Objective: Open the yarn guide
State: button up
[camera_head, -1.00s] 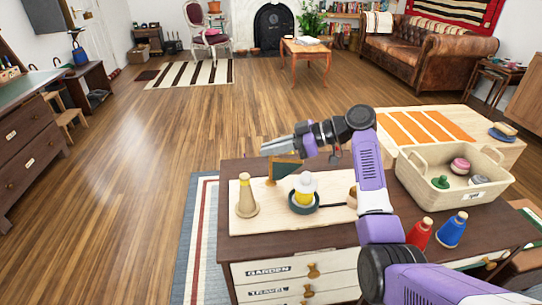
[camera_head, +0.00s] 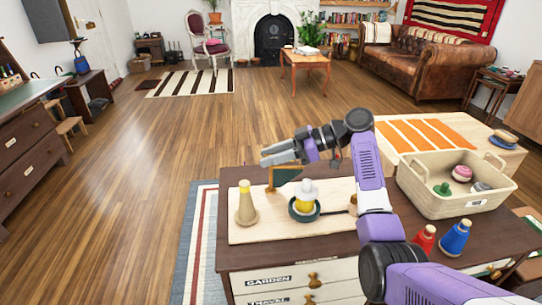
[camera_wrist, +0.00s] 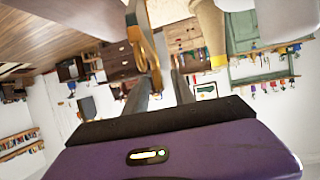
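A pale board (camera_head: 240,232) lies on the dark-topped cabinet. At its back edge stands a small wooden post (camera_head: 271,180) with a dark green panel beside it; I cannot tell for sure which part is the yarn guide. In the wrist view a looped wooden piece (camera_wrist: 146,50) shows just beyond my fingers. My gripper (camera_head: 268,155) is above the post and panel, pointing left. I cannot tell whether a finger touches the wooden piece.
A wooden cone with a yellow top (camera_head: 246,204) stands at the board's left. A dark bowl (camera_head: 304,214) with yellow yarn and a white top is beside it. A cream basket (camera_head: 440,200) and red and blue cones (camera_head: 455,238) are at right. Floor left is clear.

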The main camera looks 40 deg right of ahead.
aim_at(297, 166)
jog(key=shift+v, duration=3.9)
